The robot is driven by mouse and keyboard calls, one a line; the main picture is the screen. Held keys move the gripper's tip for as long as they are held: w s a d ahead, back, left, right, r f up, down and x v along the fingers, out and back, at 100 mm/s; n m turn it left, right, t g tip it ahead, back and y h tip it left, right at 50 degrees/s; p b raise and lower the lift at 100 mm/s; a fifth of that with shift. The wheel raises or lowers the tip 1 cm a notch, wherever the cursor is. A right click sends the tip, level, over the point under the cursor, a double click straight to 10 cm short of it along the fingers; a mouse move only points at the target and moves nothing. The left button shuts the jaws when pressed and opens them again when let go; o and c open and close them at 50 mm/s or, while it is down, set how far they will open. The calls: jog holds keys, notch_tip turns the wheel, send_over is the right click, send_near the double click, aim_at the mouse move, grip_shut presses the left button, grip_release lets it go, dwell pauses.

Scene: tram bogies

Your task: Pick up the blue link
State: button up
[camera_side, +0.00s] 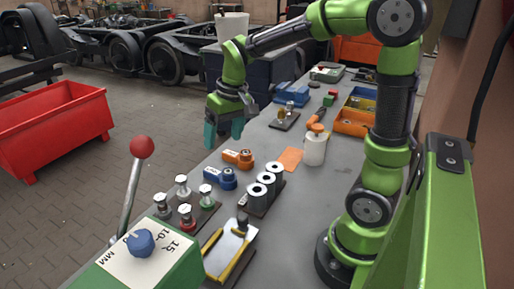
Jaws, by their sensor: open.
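The blue link (221,178) lies on the grey bench, with one raised round end showing a pale top. An orange link (239,158) of similar shape lies just behind it. My gripper (223,140) has teal fingers pointing down and held apart, with nothing visible between them. It hangs above the bench's left edge, higher in the picture than both links and apart from them.
Several metal pins stand on a rack (205,217) in front of the blue link. A dark block with white-topped rings (258,197) stands to its right. A white canister (315,148) and an orange sheet (290,158) lie further right. A red-knobbed lever (142,147) rises at front left.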

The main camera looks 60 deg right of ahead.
jog(key=w+d+f+n+g, duration=0.1)
jog(key=w+d+f, duration=0.2)
jog(key=w+d, duration=0.1)
jog(key=n+g, duration=0.1)
jog(key=n, duration=0.1)
send_over(221, 176)
jog(key=shift+h, duration=0.4)
notch_tip(221, 176, down, 10)
jog(key=shift+s+f, duration=0.1)
jog(key=shift+f, duration=0.05)
jog(key=shift+w+d+f, duration=0.15)
jog(key=shift+f, duration=1.25)
jog(key=shift+w+d+f, duration=0.15)
jog(key=shift+f, duration=1.2)
jog(key=shift+r, duration=0.1)
grip_shut()
